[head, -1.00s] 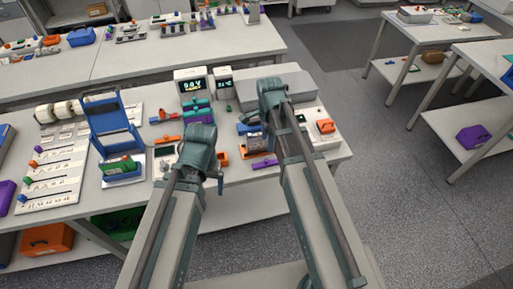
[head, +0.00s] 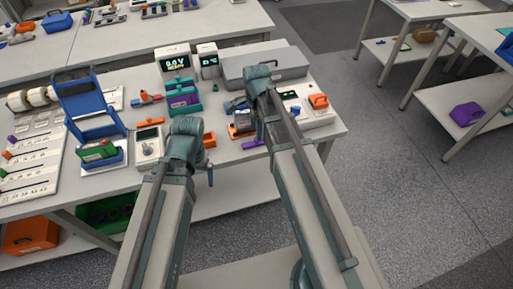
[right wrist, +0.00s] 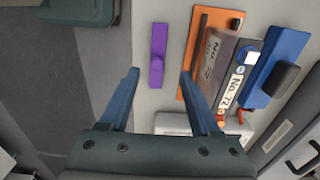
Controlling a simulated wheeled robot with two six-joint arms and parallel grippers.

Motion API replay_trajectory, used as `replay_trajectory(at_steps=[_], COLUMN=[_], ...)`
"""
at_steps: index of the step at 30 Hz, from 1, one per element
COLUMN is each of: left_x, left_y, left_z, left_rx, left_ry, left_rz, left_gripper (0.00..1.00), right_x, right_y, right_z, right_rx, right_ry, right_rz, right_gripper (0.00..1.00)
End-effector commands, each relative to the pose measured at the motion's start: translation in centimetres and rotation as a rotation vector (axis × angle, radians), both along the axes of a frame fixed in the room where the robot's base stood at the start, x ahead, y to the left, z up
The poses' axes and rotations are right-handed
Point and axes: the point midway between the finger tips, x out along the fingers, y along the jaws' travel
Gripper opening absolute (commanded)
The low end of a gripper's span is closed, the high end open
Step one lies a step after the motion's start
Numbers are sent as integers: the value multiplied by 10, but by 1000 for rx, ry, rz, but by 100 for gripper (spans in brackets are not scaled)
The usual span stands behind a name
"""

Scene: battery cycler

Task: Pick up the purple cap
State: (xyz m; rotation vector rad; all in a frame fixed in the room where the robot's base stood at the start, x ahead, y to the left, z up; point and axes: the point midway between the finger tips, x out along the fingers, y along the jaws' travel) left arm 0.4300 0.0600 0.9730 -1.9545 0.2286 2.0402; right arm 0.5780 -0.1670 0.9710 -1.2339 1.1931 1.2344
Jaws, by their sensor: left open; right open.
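The purple cap (head: 253,144) lies on the bench near its front edge, just in front of the battery on its orange base. In the right wrist view the purple cap (right wrist: 157,55) is a narrow strip with a raised middle, lying flat on the pale surface. My right gripper (right wrist: 160,74) is open and empty, with the cap lined up between its fingers and a little beyond their tips. In the head view my right gripper (head: 261,127) is over the bench beside the cap, partly hidden by its own arm. My left gripper (head: 209,172) is at the bench front, mostly hidden by its wrist.
An orange base (right wrist: 191,88) with a labelled battery (right wrist: 230,75) lies close right of the cap, and a blue block (right wrist: 275,68) lies beyond it. A grey instrument (head: 264,65) stands behind. The bench's front edge is close to the cap.

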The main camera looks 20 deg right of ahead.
Motion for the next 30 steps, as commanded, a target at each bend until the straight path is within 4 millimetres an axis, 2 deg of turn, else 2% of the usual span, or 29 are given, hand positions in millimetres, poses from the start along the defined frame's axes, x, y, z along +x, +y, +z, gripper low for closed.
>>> replay_trajectory(at_steps=[1,11,23,30], left_x=[0,0,0,0], left_y=[0,0,0,0], left_z=[-8,-13,-59,-59], left_rx=[0,0,0,0], left_ry=[0,0,0,0], left_rz=[0,0,0,0], left_gripper=[95,95,95,95], right_x=[0,-1,-4,-4], right_y=[0,0,0,0], right_z=[-8,-13,-59,-59], right_rx=[0,0,0,0], right_ry=[0,0,0,0], right_rz=[0,0,0,0], right_gripper=[64,64,64,64])
